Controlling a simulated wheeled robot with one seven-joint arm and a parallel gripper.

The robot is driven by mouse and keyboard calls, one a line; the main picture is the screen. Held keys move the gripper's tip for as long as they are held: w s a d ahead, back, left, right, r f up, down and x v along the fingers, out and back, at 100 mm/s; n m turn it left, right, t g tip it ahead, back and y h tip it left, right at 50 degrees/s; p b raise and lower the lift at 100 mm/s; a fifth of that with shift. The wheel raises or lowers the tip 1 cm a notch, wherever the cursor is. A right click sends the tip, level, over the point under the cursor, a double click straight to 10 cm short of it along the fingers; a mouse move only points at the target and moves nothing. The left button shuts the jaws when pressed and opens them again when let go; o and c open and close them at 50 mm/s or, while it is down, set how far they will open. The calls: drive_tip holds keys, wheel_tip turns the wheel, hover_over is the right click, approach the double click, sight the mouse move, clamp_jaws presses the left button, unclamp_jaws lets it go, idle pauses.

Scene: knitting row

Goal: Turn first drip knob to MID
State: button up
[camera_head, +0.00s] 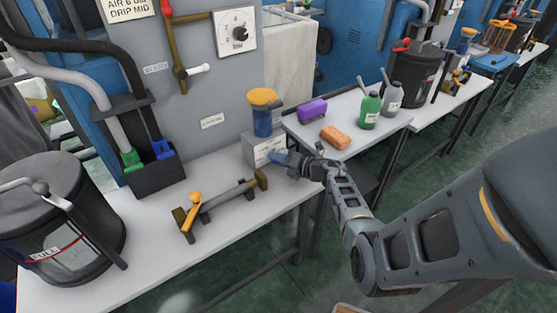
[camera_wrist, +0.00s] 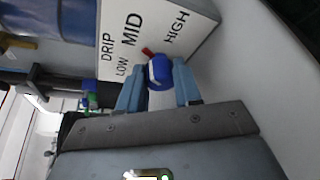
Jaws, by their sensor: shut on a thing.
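The drip knob (camera_wrist: 159,68) is blue with a red pointer. It sits on the white label face of a box (camera_wrist: 190,45) marked DRIP, LOW, MID and HIGH. In the wrist view the pointer slants up-left, roughly toward the MID mark. My gripper (camera_wrist: 158,82) has its light-blue fingers on both sides of the knob and is shut on it. In the head view my gripper (camera_head: 281,159) is at the front of the pale box (camera_head: 254,147), which carries a blue cup with an orange lid (camera_head: 263,112).
A second table has a purple block (camera_head: 312,109), orange block (camera_head: 336,137) and green bottle (camera_head: 369,109).

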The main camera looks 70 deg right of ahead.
drive_tip(key=o, duration=1)
drive_tip(key=shift+o, duration=0.2)
drive_tip(key=v, duration=0.7)
drive_tip(key=shift+s+a, duration=0.1)
drive_tip(key=shift+s, duration=0.3)
